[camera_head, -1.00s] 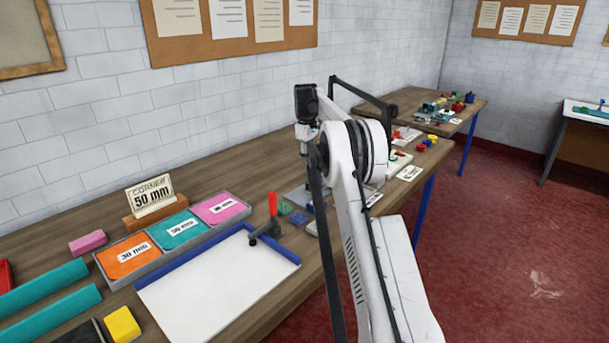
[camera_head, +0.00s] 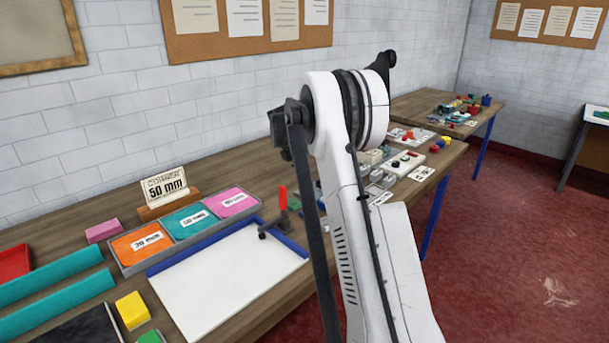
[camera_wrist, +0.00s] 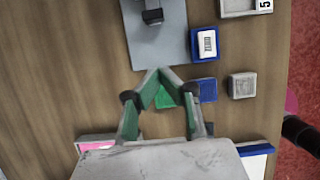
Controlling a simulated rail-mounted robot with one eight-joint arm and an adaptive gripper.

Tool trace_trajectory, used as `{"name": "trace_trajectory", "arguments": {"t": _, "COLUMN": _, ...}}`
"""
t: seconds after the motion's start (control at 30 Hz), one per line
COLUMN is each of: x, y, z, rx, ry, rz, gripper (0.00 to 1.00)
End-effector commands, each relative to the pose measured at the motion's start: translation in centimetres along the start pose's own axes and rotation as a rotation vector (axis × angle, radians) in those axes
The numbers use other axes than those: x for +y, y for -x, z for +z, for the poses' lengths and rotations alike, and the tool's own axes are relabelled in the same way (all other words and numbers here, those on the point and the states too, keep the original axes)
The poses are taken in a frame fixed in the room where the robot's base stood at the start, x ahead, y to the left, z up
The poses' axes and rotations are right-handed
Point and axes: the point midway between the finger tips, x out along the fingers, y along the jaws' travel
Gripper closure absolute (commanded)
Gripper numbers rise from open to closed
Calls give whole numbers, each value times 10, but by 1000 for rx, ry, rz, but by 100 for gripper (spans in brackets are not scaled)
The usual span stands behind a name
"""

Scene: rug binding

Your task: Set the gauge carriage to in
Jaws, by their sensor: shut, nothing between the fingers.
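In the wrist view my gripper (camera_wrist: 160,72) is shut and empty, its fingertips together over the lower edge of a grey plate (camera_wrist: 158,45). A dark block (camera_wrist: 152,16) sits on this plate near the top edge of the view. I cannot tell for sure whether this block is the gauge carriage. A blue block with a white label (camera_wrist: 204,44) stands at the plate's right edge. A green block (camera_wrist: 163,97) lies partly hidden below my fingers. In the head view my arm hides the gripper and most of the plate's area.
A blue block (camera_wrist: 207,90) and a grey block (camera_wrist: 242,86) lie right of the fingers. In the head view, a red-handled clamp (camera_head: 283,202) stands by a white board (camera_head: 225,280). A tray (camera_head: 119,266) holds orange, teal and pink pieces. Bare wood lies left of the plate.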

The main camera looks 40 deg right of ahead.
Motion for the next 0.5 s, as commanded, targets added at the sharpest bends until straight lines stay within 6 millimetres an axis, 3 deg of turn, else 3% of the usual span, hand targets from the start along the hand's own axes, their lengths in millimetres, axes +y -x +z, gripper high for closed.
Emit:
{"name": "trace_trajectory", "arguments": {"t": 0.43, "x": 0, "y": -83, "z": 0, "rx": 1, "ry": -3, "rz": -1, "gripper": 100}}
{"name": "trace_trajectory", "arguments": {"t": 0.5, "x": 0, "y": -86, "z": 11, "rx": 1, "ry": -4, "rz": -1, "gripper": 100}}
